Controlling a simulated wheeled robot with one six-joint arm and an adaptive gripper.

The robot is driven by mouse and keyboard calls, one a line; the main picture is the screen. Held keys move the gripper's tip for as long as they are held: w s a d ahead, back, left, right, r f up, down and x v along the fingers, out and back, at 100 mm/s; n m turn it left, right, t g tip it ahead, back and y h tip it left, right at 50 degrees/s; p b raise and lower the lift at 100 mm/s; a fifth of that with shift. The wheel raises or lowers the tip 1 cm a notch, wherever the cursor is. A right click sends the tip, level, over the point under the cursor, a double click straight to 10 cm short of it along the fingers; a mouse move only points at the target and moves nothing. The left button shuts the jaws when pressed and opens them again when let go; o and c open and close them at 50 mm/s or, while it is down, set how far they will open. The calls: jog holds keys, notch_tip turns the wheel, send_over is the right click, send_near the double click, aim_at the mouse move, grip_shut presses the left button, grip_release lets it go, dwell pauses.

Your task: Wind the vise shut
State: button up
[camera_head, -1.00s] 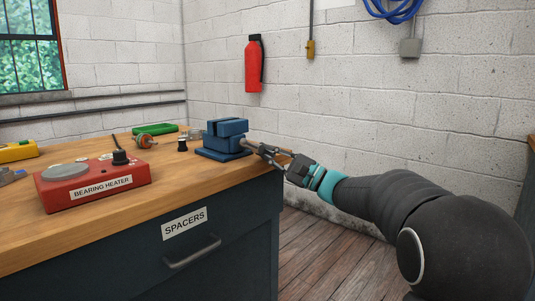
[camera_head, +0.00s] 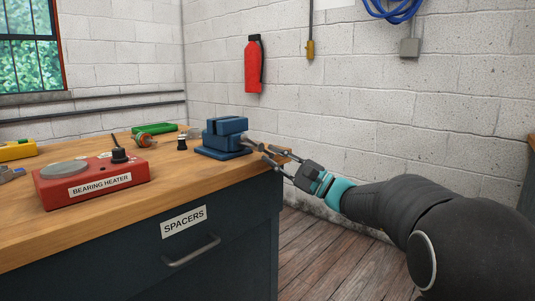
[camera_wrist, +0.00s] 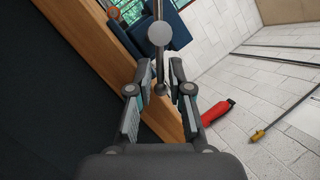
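The blue vise (camera_head: 224,137) sits on the bench top near its right end. It also shows at the top of the wrist view (camera_wrist: 178,30). Its screw end (camera_wrist: 159,33) is a round grey knob facing my gripper. A thin handle bar (camera_wrist: 160,65) crosses the knob, with a ball at its near end. My gripper (camera_head: 268,154) is open just right of the vise handle, off the bench's right end. In the wrist view the bar's ball end lies between the spread fingers (camera_wrist: 161,70), with gaps on both sides. The jaw gap is hard to judge.
The red bearing heater (camera_head: 93,180) stands at the front left of the wooden bench (camera_head: 200,183). A small black-topped item (camera_head: 182,144), a green item (camera_head: 154,128) and a yellow item (camera_head: 17,150) lie further back. A red extinguisher (camera_head: 253,65) hangs on the wall.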

jog(key=v, duration=0.9)
jog(key=shift+d, duration=0.25)
jog(key=shift+s, duration=0.1)
